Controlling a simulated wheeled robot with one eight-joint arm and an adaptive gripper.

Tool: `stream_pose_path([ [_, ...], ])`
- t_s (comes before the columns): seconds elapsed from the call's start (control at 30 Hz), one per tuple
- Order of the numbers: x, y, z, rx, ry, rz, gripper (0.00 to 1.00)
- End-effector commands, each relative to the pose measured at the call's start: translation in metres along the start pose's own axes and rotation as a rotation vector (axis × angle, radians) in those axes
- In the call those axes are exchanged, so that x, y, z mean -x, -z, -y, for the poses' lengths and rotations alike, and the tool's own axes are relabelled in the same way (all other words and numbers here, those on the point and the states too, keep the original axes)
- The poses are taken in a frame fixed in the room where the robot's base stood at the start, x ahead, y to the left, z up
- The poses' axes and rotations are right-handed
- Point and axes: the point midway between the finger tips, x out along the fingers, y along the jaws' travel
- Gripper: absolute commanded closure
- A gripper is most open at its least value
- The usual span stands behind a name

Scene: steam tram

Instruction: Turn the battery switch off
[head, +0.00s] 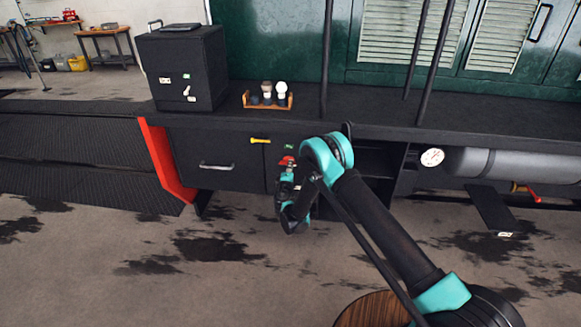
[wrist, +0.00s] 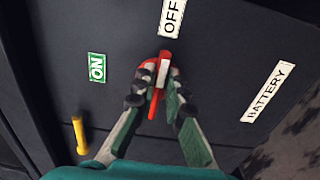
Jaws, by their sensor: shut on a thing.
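The battery switch is a red lever with a pale strip (wrist: 165,57) on a dark panel (wrist: 215,70). In the wrist view its upper end lies just below the white OFF label (wrist: 172,17). The green ON label (wrist: 97,67) is to its left and the BATTERY label (wrist: 268,92) to its right. My gripper (wrist: 160,82) is shut on the lever, one finger on each side. In the head view the red of the switch (head: 287,160) shows just above my gripper (head: 287,173); the fingers and arm hide part of it.
A yellow handle (head: 260,141) sticks out left of the switch, also in the wrist view (wrist: 79,135). A drawer with a metal handle (head: 216,166) is further left. A gauge (head: 432,157) and grey tank (head: 510,164) are at right.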

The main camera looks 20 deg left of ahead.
Motion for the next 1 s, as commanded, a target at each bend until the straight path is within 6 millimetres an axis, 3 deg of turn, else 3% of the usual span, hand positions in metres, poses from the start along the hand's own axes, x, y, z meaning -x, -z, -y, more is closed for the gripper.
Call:
stream_pose_path([
  [0.17, 0.001, 0.000, 0.001, -0.002, 0.001, 0.001, 1.00],
  [0.2, 0.001, 0.000, 0.001, -0.002, 0.001, 0.001, 0.85],
  [0.37, 0.001, 0.000, 0.001, -0.001, 0.001, 0.001, 0.68],
  [0.7, 0.005, 0.000, 0.000, 0.000, 0.001, 0.000, 0.68],
  [1.0, 0.049, 0.000, 0.000, 0.000, 0.001, -0.001, 0.68],
])
